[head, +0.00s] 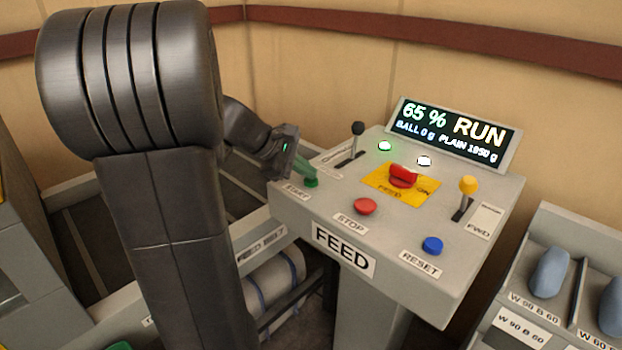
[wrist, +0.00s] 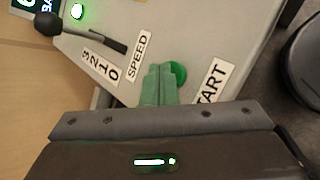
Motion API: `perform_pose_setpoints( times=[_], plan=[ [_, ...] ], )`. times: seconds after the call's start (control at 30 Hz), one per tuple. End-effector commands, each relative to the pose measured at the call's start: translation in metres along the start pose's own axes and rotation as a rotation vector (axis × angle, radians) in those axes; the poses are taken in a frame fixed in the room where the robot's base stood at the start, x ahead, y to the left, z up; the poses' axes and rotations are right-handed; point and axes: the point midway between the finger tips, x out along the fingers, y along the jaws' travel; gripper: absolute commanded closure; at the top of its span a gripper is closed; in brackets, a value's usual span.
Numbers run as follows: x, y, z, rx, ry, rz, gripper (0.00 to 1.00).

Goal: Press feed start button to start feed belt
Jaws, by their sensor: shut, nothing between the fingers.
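The green start button (head: 311,182) sits at the left of the grey feed console (head: 300,213), beside its START label (head: 297,193). My gripper (head: 308,174) is shut and empty, its green fingertips at the button. In the wrist view the fingertips (wrist: 163,72) overlap the left part of the green button (wrist: 179,73); I cannot tell whether they touch or press it. The display (head: 455,132) reads 65 % RUN, BALL 0 g, PLAIN 1950 g. A green lamp (head: 384,146) is lit on the console.
The console also holds a red stop button (head: 365,206), a blue reset button (head: 432,246), a red rotary switch (head: 403,176), a black-knobbed speed lever (head: 357,130) and a yellow-knobbed lever (head: 468,186). A rack with blue-grey pieces (head: 549,272) stands at the right.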

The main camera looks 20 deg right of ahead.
Motion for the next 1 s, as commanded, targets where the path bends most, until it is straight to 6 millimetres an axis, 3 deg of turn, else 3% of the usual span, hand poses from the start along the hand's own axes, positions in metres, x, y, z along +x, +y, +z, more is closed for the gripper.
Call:
perform_pose_setpoints(
  times=[1.0],
  plan=[
    [-0.012,0.009,0.009,0.000,0.000,0.000,1.00]
  ],
)
